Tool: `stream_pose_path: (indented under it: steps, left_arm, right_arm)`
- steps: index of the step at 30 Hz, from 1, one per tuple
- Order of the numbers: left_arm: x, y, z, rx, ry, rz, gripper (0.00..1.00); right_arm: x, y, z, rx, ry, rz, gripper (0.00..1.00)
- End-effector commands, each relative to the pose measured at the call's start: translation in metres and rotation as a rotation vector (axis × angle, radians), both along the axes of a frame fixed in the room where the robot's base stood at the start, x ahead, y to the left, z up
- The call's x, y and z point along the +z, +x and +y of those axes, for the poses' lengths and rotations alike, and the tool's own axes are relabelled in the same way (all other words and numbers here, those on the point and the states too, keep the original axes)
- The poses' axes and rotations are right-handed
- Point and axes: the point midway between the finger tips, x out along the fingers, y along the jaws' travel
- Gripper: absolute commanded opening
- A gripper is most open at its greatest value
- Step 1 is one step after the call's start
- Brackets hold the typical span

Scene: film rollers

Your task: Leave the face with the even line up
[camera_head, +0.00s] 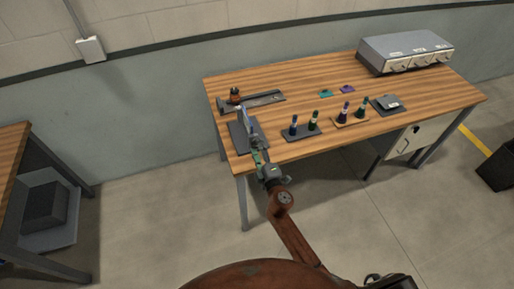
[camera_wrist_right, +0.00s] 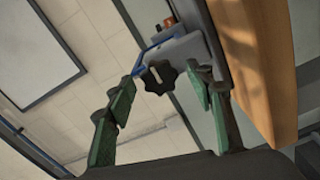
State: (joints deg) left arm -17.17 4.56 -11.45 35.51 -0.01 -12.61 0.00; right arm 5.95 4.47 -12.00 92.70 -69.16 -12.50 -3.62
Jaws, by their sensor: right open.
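A grey device (camera_wrist_right: 185,52) with a blue edge and a black lobed knob (camera_wrist_right: 160,77) is in the right wrist view. In the head view a thin blue-and-grey upright piece (camera_head: 247,120), probably the same device, stands on a dark mat (camera_head: 238,140) at the table's front left corner. My right gripper (camera_head: 256,150) is at the front edge of that mat. In the right wrist view its green-padded fingers (camera_wrist_right: 161,76) are open, with the knob showing between their tips. I cannot tell whether they touch it. No face with an even line is clear. My left gripper is not in view.
A dark stand (camera_head: 302,136) with blue and green bottles and a wooden stand (camera_head: 350,123) with more bottles are to the right.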

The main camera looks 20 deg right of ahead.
Motion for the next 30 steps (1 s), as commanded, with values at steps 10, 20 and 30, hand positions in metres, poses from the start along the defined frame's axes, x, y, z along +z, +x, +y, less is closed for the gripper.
stream_pose_path:
  steps: [10,20,30]
  left_arm:
    - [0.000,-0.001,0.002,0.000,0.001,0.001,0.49]
    - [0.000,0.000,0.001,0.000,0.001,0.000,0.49]
    - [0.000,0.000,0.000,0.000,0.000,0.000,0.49]
  right_arm:
    - [-0.001,-0.019,-0.001,-0.001,0.000,0.001,0.49]
    - [-0.001,-0.087,-0.004,-0.001,0.002,0.003,0.49]
    - [0.000,-0.119,-0.004,0.000,0.000,0.000,0.49]
